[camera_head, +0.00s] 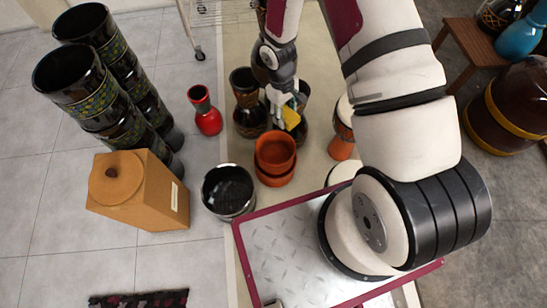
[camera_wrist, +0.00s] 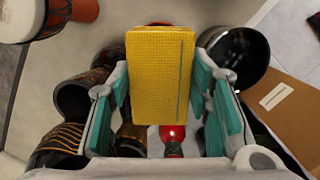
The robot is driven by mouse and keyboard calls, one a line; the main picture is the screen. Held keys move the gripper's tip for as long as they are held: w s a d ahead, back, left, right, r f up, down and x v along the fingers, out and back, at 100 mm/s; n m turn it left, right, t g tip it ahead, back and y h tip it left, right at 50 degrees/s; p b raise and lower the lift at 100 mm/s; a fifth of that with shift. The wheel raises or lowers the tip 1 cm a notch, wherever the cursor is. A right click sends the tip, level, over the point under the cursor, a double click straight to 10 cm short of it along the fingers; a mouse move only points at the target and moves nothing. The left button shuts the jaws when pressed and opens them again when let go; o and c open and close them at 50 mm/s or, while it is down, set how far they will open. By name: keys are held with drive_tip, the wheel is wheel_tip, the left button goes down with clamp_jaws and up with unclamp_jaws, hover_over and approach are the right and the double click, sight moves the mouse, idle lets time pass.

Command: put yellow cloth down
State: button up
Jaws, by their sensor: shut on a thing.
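The yellow cloth (camera_head: 291,118) is a flat, textured rectangle held up in my gripper (camera_head: 286,106), among the drums in the head view. In the wrist view the cloth (camera_wrist: 160,75) fills the middle, between the teal-padded fingers of my gripper (camera_wrist: 163,100). My gripper is shut on the cloth. The cloth hides part of what lies below it. In the wrist view a small red drum (camera_wrist: 172,138) shows past its lower edge. I cannot tell how high the cloth is above the floor.
Stacked terracotta pots (camera_head: 275,155) and a dark bucket (camera_head: 228,192) stand nearer my base. A red drum (camera_head: 205,112) stands left of my gripper. A wooden box (camera_head: 140,190) and tall dark drums (camera_head: 90,85) are at left. Tile floor between the red drum and box is clear.

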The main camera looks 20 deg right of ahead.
drive_tip(key=w+f+n+b, duration=0.25)
drive_tip(key=f+b, duration=0.25)
drive_tip(key=f, duration=0.3)
drive_tip(key=w+f+n+b, duration=0.25)
drive_tip(key=f+b, duration=0.35)
drive_tip(key=f, duration=0.3)
drive_tip(key=n+t+b, duration=0.1)
drive_tip(key=n+b, duration=0.4)
drive_tip(key=b, duration=0.4)
hover_over(276, 157)
wheel_tip(276, 157, down, 14)
drive_tip(key=shift+n, duration=0.3)
wheel_tip(276, 157, down, 10)
drive_tip(key=b, duration=0.4)
drive_tip(key=shift+a+b, duration=0.1)
drive_tip(key=shift+b, duration=0.3)
drive_tip(key=shift+f+b, duration=0.5)
drive_tip(key=shift+b, duration=0.1)
drive_tip(key=o, duration=1.1)
drive_tip(key=shift+s+f, duration=0.1)
drive_tip(key=shift+r+p, duration=0.7)
drive_tip(key=shift+p, duration=0.1)
wheel_tip(276, 157, up, 12)
drive_tip(key=a+p, duration=0.1)
drive_tip(key=p, duration=0.3)
drive_tip(key=shift+w+a, duration=0.2)
drive_tip(key=shift+a, duration=0.05)
